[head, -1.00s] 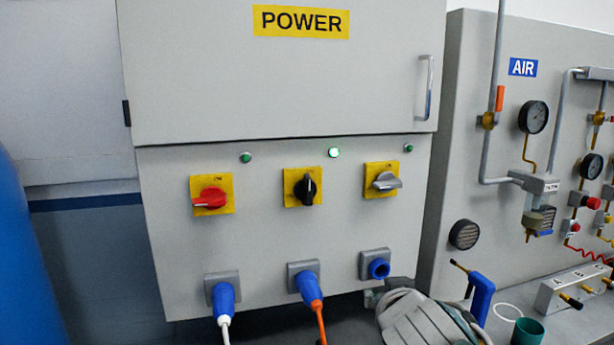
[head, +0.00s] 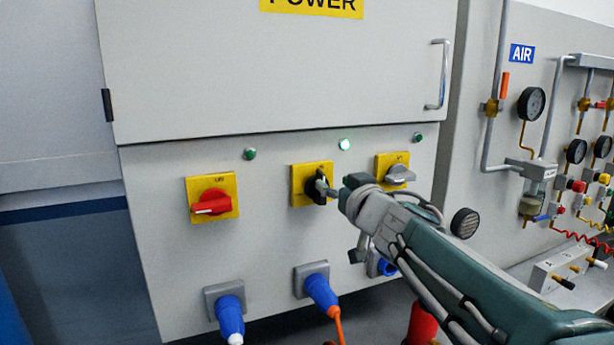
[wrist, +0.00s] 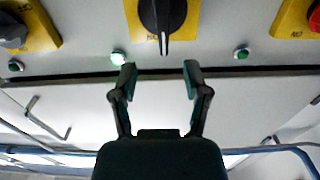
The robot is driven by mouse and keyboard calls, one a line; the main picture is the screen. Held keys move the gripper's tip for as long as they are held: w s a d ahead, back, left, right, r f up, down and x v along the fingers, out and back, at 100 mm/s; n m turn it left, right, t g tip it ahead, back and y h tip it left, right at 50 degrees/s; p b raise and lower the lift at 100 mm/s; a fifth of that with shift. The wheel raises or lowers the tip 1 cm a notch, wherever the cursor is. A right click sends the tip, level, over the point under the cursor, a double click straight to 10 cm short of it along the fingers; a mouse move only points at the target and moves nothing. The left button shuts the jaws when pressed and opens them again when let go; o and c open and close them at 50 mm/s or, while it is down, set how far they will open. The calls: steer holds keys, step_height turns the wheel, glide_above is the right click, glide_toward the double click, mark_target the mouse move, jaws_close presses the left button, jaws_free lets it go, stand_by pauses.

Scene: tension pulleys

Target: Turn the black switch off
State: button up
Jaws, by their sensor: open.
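The black switch (head: 315,188) sits on a yellow plate in the middle of a row of three on the grey power cabinet. In the wrist view the black switch (wrist: 162,20) is at the top centre, its handle in line with the picture's vertical. My gripper (wrist: 160,78) is open, with one finger to either side of the handle's line. It appears a short gap from the handle in that view. In the head view my gripper (head: 326,188) is at the switch and partly covers it. Whether it touches cannot be told.
A red switch (head: 212,200) is to the left and a grey switch (head: 398,172) to the right. A lit green lamp (head: 344,145) is above the black switch. Blue plugs (head: 320,291) are below. The air panel (head: 490,215) stands at the right.

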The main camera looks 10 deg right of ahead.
mark_target(321, 178)
steer(key=w, duration=0.1)
steer(key=w+a, duration=0.1)
steer(key=w, duration=0.2)
steer(key=shift+a, duration=0.35)
steer(key=shift+w+a, duration=0.1)
steer(key=shift+w, duration=0.55)
steer(key=shift+d, duration=0.3)
steer(key=shift+a, duration=0.1)
jaws_close()
